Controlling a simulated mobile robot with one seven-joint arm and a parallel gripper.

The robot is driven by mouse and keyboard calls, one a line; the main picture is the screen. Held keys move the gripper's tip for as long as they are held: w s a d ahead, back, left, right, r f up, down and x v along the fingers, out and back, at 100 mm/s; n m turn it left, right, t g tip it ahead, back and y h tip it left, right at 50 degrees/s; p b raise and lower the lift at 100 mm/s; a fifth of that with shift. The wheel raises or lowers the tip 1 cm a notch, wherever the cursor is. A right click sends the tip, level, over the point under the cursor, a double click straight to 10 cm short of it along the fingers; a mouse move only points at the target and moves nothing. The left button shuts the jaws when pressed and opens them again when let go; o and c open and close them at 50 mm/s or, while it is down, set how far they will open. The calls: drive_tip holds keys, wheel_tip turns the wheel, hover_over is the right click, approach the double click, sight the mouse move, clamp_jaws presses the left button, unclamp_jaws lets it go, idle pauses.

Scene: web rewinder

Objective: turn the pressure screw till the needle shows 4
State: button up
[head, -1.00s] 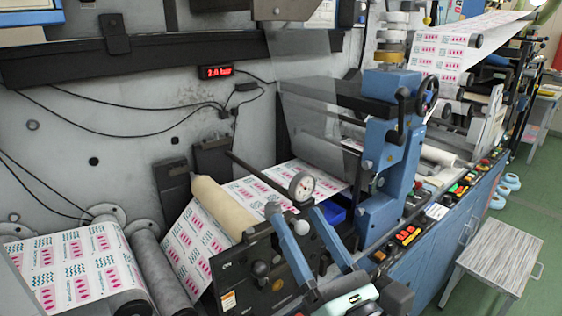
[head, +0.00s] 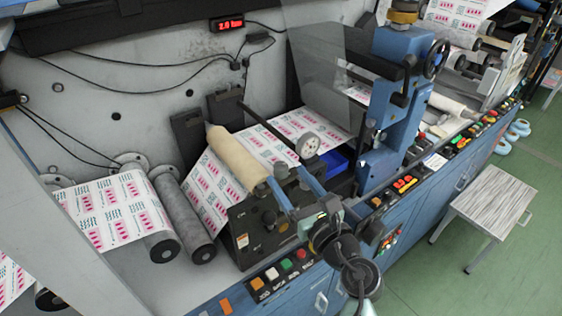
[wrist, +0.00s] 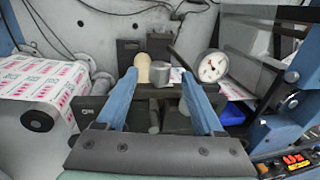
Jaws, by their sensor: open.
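The round white gauge (head: 308,145) stands on the black roller bracket (head: 262,222). It shows larger in the wrist view (wrist: 212,66), but its needle is too small to read surely. A grey knob (head: 281,172), which looks like the pressure screw, stands at the bracket's top; in the wrist view its grey top (wrist: 160,73) shows between my fingertips. My gripper (head: 285,175) is open, its two blue fingers apart on either side of the knob; contact cannot be told. In the wrist view my gripper (wrist: 158,76) points towards the bracket.
A red display (head: 227,23) on the wall seems to read 2.0 bar. A tan roller (head: 236,160) carries the printed web left of the gauge. A blue upright with handwheel (head: 436,58) stands right. A blue bin (head: 334,163) lies behind. A stool (head: 492,200) stands on open floor.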

sight(284, 172)
drive_tip(key=shift+x, duration=2.25)
clamp_jaws()
